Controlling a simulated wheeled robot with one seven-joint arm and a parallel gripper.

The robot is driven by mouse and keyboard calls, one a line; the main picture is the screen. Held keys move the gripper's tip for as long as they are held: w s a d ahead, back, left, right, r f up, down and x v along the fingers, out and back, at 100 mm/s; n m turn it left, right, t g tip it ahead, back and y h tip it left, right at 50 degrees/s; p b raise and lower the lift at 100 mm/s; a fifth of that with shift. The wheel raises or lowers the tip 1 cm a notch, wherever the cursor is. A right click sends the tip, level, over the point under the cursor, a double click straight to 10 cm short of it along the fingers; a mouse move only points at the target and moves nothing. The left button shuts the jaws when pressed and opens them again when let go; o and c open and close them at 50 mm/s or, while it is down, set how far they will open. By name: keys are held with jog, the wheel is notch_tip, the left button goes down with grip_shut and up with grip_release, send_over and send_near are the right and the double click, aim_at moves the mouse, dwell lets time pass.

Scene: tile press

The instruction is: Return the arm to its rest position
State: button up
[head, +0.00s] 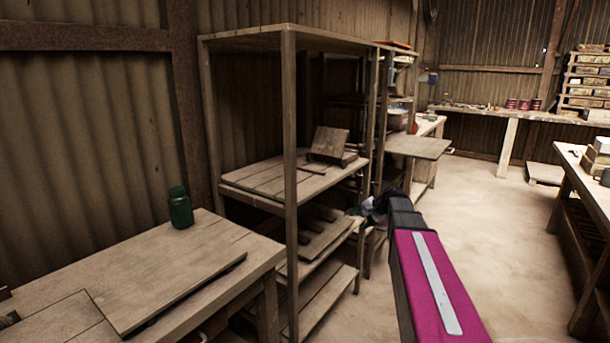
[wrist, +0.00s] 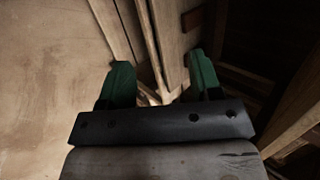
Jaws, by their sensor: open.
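My arm, with a magenta link, reaches forward from the lower right in the head view. My gripper (wrist: 160,82) shows in the wrist view with its two green fingers spread wide apart and nothing between them. Beyond the fingers are wooden posts or boards and bare floor on the left. In the head view the arm's end is dark and small beside the shelf rack, and its fingers are hard to make out there.
A wooden shelf rack (head: 290,150) stands close to the left of my arm. A wooden table (head: 190,255) at the left bears a green jar (head: 180,208). A workbench (head: 590,190) stands at the right. The floor (head: 490,230) between is clear.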

jog(key=s+a+f+n+g+h, duration=0.1)
jog(key=s+f+n+g+h, duration=0.1)
jog(key=s+f, duration=0.6)
jog(key=s+a+f+n+g+h, duration=0.1)
jog(key=s+f+n+h, duration=0.3)
jog(key=s+f, duration=0.5)
jog(key=s+a+h, duration=0.1)
jog(key=s+h, duration=0.1)
jog(key=s, duration=0.6)
jog(key=shift+a+n+g, duration=0.3)
jog(key=shift+g, duration=0.1)
jog(key=shift+s, duration=0.1)
